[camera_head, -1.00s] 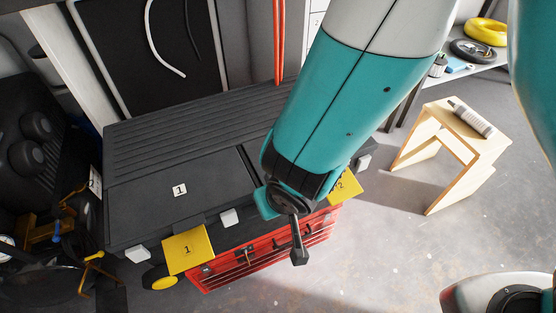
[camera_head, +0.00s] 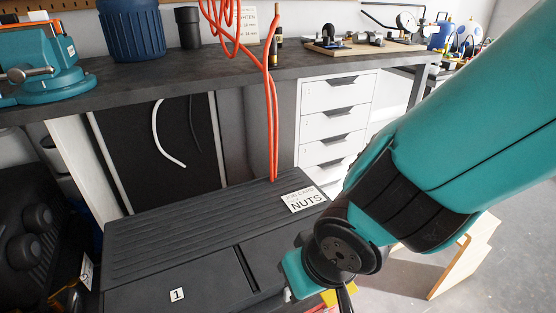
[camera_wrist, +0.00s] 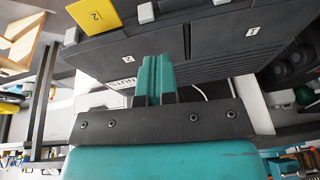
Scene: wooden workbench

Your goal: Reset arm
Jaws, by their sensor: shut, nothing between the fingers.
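My teal arm (camera_head: 440,150) reaches in from the right side of the head view, angled down to the left. Its dark wrist joint (camera_head: 340,250) is in front of the black toolbox lid (camera_head: 170,265). In the wrist view the two teal fingers of my gripper (camera_wrist: 155,75) are together with nothing between them. The fingers show against the toolbox, which appears upside down there. In the head view the fingertips are cut off or hidden at the bottom edge.
A card reading NUTS (camera_head: 303,199) lies on the toolbox lid. Behind is a workbench (camera_head: 200,75) with a teal vise (camera_head: 40,65) and a blue bin (camera_head: 132,30). Red cables (camera_head: 272,130) hang in front of it. A wooden stool (camera_head: 465,255) is partly hidden behind my arm.

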